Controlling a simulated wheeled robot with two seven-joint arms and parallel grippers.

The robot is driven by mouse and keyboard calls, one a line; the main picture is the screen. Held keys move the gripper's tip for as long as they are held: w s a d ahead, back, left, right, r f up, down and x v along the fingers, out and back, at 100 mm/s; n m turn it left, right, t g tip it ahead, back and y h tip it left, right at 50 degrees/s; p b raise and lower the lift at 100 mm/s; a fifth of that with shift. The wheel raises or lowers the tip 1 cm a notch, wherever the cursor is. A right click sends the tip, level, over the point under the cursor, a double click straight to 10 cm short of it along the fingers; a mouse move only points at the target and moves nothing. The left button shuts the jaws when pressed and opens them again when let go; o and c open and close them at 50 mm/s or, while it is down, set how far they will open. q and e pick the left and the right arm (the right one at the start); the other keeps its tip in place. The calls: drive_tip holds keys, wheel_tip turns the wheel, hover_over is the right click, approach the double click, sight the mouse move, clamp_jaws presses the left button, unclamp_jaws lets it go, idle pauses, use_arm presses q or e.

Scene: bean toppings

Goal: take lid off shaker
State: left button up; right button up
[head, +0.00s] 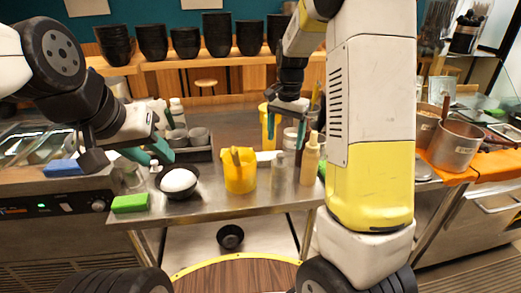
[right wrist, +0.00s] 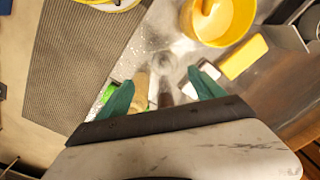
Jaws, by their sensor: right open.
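A clear greyish container that looks like the shaker (head: 279,173) stands upright on the steel counter, between a yellow tub and a tan squeeze bottle. Its lid cannot be made out clearly. My right gripper (head: 287,131) is open and empty above and behind this group, fingers pointing down. In the right wrist view, its spread teal fingers (right wrist: 161,92) frame a blurred clear shape and a tan bottle (right wrist: 141,93) below, with no contact seen. My left gripper (head: 149,152) is open and empty at the left, above and behind the black bowl.
A black bowl (head: 170,191) holds a white mound. A green sponge (head: 130,204) lies near the front edge. Metal pots (head: 454,147) stand at right. My right arm hides part of the counter.

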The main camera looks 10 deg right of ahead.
sight(281, 154)
drive_tip(key=shift+w+a+f, duration=0.15)
drive_tip(key=shift+w+f, duration=0.4)
drive_tip(key=shift+f, duration=0.25)
drive_tip(key=f, duration=0.7)
drive_tip(key=shift+a+f, duration=0.1)
drive_tip(key=shift+a, duration=0.15)
drive_tip(key=shift+c, duration=0.3)
drive_tip(key=c, duration=0.8)
